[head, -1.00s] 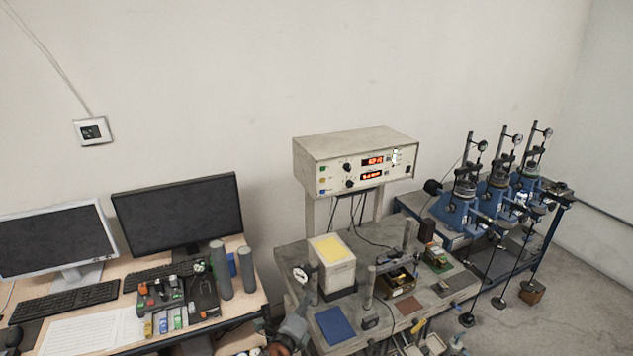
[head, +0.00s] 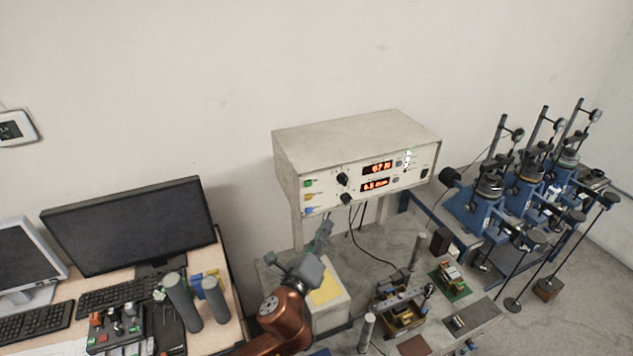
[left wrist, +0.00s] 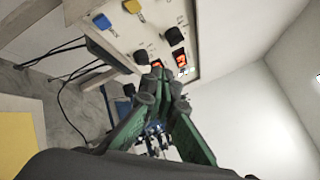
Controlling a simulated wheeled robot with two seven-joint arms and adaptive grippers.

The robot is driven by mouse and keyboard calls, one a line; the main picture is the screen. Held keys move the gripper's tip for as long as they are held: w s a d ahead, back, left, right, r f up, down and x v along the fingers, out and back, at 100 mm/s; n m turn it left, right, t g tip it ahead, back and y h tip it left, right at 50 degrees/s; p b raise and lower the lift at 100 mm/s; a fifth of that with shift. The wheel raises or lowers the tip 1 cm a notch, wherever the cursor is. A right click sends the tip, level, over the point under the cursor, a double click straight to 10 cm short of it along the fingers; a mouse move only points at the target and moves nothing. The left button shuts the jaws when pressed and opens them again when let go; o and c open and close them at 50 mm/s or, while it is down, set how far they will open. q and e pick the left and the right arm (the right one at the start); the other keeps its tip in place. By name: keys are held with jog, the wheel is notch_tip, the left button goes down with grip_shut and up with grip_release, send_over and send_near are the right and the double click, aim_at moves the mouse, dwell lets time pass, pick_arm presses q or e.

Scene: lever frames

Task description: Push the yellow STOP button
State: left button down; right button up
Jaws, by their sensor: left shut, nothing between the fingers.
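The yellow button (head: 308,197) is on the left of the front panel of a beige control box (head: 356,140), between a green button (head: 308,183) above and a blue button (head: 309,211) below. In the left wrist view the yellow button (left wrist: 131,6) is at the top edge, beside the blue button (left wrist: 101,21). My left gripper (head: 326,224) is shut and empty, its tip a little below and right of the buttons in the head view. In the left wrist view its green fingers (left wrist: 158,82) cover part of the panel near the displays. I cannot tell any contact. My right gripper is not in view.
Black knobs (head: 343,179) and red displays (head: 377,168) are to the right of the buttons. Below stand a yellow-topped block (head: 326,291) and several devices on the bench. Black cables (left wrist: 62,75) hang under the box. Monitors (head: 130,228) are at left.

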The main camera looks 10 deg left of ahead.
pick_arm(q)
jog(key=b, duration=0.2)
send_near(319, 193)
jog(key=shift+d+x, duration=0.3)
jog(key=shift+x, duration=1.35)
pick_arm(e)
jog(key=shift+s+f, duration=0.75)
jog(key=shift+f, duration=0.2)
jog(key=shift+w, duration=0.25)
pick_arm(q)
jog(key=shift+w+a+p, duration=0.25)
jog(key=shift+w+p, duration=0.05)
jog(key=shift+w, duration=0.1)
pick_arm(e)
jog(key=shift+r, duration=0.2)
